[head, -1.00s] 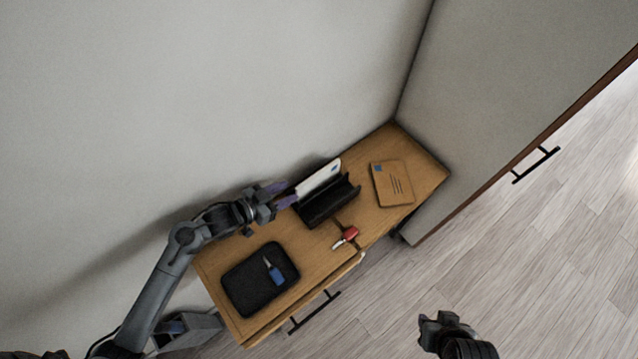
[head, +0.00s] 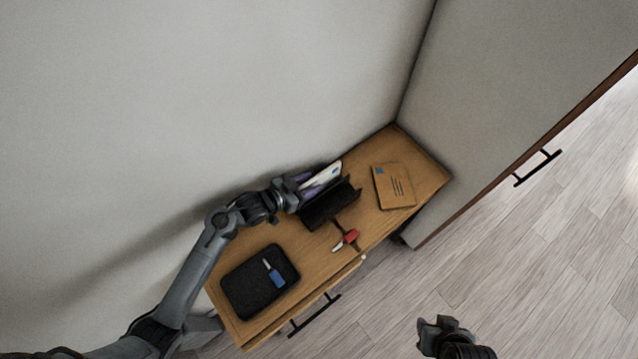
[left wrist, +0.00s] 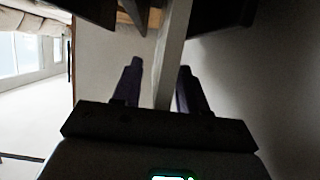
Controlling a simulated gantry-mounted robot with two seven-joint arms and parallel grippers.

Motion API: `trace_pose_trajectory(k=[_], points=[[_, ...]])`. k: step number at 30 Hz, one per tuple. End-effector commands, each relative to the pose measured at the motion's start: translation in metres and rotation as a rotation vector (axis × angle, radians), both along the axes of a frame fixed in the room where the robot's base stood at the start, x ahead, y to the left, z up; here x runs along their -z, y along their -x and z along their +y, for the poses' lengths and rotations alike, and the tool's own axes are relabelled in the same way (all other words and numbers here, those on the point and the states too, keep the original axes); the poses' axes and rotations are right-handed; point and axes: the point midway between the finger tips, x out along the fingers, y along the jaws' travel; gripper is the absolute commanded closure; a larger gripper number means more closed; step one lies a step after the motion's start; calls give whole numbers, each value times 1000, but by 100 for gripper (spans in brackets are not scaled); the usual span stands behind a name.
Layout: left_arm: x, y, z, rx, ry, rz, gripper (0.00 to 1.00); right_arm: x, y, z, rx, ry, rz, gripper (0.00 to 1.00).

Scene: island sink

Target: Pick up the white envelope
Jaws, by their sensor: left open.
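The white envelope (head: 325,174) stands upright in a black holder (head: 331,206) on the wooden table. My left gripper (head: 312,183) is at the left end of the envelope, with its purple fingers partly alongside it. In the left wrist view, the envelope (left wrist: 174,55) shows edge-on as a pale strip running between the two open fingers (left wrist: 158,88). The fingers look apart from it on both sides. My right gripper (head: 441,330) is low in the head view, away from the table; its finger state is unclear.
A brown envelope (head: 394,187) lies on the table's right part. A red-tagged key (head: 346,240) lies near the front edge. A black tray (head: 240,290) with a blue-tagged key (head: 275,276) is at left. Walls rise behind and to the right.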

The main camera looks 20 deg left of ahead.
Motion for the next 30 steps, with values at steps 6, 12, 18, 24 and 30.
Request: trace_pose_trajectory(k=[6,12,18,24,30], points=[[0,0,0,0,0,0,70,0,0,-2,-6,8,0,66],[0,0,0,0,0,0,100,0,0,-3,-7,11,0,66],[0,0,0,0,0,0,100,0,0,-2,-6,9,0,66],[-2,0,0,0,1,-1,100,0,0,-1,-3,5,-1,66],[-15,0,0,1,0,-3,100,-2,-1,0,-1,1,0,66]])
